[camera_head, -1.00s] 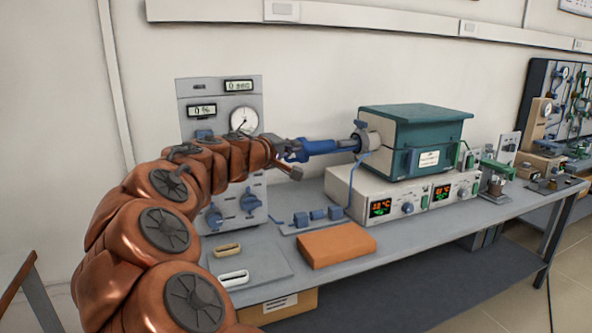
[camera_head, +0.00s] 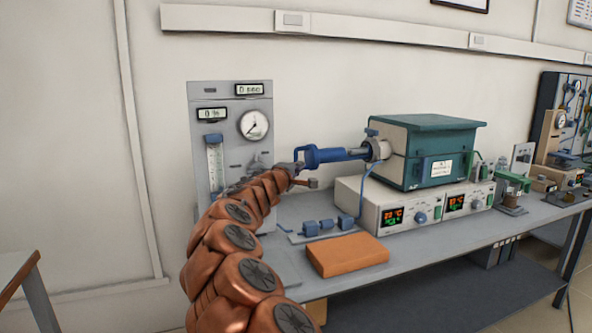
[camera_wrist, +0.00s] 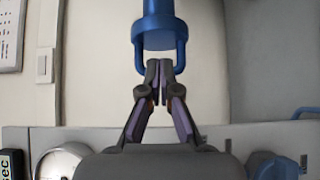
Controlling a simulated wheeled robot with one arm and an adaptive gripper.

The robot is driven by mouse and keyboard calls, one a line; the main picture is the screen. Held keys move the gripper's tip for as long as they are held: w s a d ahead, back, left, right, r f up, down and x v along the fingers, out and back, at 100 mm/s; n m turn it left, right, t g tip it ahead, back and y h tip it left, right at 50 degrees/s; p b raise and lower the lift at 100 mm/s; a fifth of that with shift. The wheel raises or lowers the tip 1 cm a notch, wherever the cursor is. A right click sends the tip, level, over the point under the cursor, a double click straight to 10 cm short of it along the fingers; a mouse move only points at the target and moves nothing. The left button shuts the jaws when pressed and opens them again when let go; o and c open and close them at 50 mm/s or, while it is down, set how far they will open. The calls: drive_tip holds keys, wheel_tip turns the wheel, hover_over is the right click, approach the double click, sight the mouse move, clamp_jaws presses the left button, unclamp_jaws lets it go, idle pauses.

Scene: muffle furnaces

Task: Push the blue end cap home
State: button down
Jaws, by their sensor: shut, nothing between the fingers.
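The blue end cap (camera_head: 328,156) is a cylinder with a looped handle on its left end, level in the head view. My gripper (camera_head: 300,167) is at the cap's handle end. In the wrist view, the cap (camera_wrist: 158,30) is straight ahead. My gripper's fingertips (camera_wrist: 158,68) are together and empty, overlapping the handle's crossbar in the picture. I cannot tell whether they touch it.
The green-topped furnace (camera_head: 425,150) stands on a controller unit (camera_head: 415,206) with lit displays. An orange block (camera_head: 347,254) and small blue fittings (camera_head: 328,226) lie on the bench. A gauge panel (camera_head: 231,140) stands behind my arm. A blue hose (camera_head: 368,185) hangs below the port.

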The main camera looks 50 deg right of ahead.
sight(311, 159)
drive_tip(key=shift+w+d+p, duration=0.15)
drive_tip(key=shift+w+d, duration=0.05)
drive_tip(key=shift+d, duration=0.85)
drive_tip(key=shift+w+d+p, duration=0.1)
drive_tip(key=shift+w+d, duration=0.1)
drive_tip(key=shift+d, duration=0.8)
drive_tip(key=shift+w+d+p, duration=0.15)
drive_tip(key=shift+w+d, duration=0.05)
drive_tip(key=shift+d, duration=0.85)
drive_tip(key=shift+d, duration=0.2)
